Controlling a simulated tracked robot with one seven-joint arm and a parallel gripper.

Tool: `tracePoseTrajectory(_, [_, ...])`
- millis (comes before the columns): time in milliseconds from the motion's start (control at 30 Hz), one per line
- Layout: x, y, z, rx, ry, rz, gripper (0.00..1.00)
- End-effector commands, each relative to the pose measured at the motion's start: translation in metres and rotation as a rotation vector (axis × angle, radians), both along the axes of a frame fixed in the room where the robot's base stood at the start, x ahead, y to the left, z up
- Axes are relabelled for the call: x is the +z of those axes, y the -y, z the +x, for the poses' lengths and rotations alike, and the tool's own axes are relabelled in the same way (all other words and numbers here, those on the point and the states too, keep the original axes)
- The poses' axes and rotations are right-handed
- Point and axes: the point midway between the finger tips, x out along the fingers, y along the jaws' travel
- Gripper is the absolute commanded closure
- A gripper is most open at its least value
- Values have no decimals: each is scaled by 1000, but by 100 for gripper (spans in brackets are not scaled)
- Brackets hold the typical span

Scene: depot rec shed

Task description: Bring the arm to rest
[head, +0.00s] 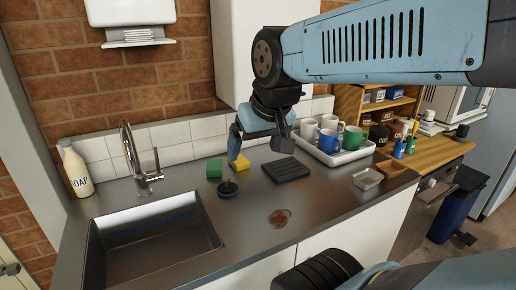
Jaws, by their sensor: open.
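My arm reaches in from the upper right in the head view. My gripper (259,149) hangs over the steel counter (215,222), fingers pointing down and apart. Its left finger is close to a yellow sponge-like block (241,166); I cannot tell whether they touch. Nothing shows held between the fingers. Part of the gripper is hidden behind its own wrist.
A sink (150,245) with a tap (137,160) and a soap bottle (76,170) are left. A green block (214,169), dark sink plug (227,189), black ribbed mat (285,170) and brown spill (280,217) lie mid-counter. A mug tray (339,157) stands right.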

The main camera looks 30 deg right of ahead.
Motion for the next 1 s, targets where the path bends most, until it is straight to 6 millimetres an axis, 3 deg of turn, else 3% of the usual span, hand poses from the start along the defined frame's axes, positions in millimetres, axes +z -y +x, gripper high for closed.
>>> tracePoseTrajectory(200, [-1,-3,-16,16,8,-21,7])
tracePoseTrajectory(1000, [-1,-3,-15,16,8,-20,7])
